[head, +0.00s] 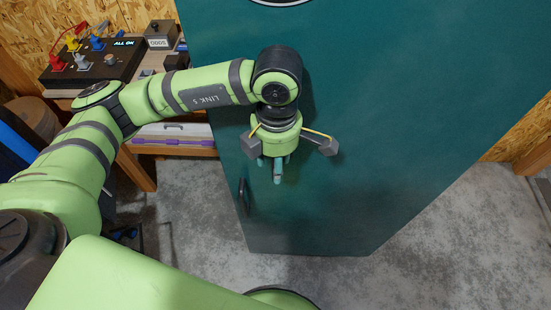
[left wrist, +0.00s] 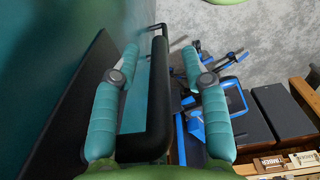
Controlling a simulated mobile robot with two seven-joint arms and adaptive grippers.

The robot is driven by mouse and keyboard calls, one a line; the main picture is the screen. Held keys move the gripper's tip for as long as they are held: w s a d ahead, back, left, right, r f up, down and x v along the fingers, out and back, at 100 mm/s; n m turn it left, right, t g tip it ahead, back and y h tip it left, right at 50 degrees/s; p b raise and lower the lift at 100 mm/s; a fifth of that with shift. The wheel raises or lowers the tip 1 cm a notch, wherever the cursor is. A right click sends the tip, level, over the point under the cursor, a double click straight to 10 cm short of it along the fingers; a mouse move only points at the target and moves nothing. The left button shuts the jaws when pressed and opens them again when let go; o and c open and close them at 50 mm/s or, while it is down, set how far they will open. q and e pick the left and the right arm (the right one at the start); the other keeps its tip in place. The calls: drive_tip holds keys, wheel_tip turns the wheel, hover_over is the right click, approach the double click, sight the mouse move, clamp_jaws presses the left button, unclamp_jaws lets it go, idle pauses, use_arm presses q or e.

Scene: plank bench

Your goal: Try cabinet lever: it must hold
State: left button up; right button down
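The dark teal cabinet (head: 350,200) fills the middle of the head view. Its dark lever (head: 243,193) is on the left part of the cabinet, low. My left gripper (head: 270,172) is in front of the cabinet, a little above and right of the lever in that picture. In the left wrist view the black lever (left wrist: 159,95) lies between the two teal fingers of my left gripper (left wrist: 160,55), with a gap on each side. The fingers are open and I cannot see them touch it. A dark plate (left wrist: 75,100) sits behind the lever on the cabinet. My right gripper is not in view.
Left of the cabinet a wooden bench (head: 140,170) carries a black switch panel (head: 95,60) and a small grey counter box (head: 161,35). Blue-and-black items (left wrist: 222,95) show right of the lever in the wrist view. Grey concrete floor (head: 200,235) is bare below the cabinet.

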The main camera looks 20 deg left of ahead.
use_arm(q)
drive_tip(key=shift+d+r, duration=0.1)
drive_tip(key=shift+r, duration=0.2)
wheel_tip(320, 180, up, 7)
idle(0.5)
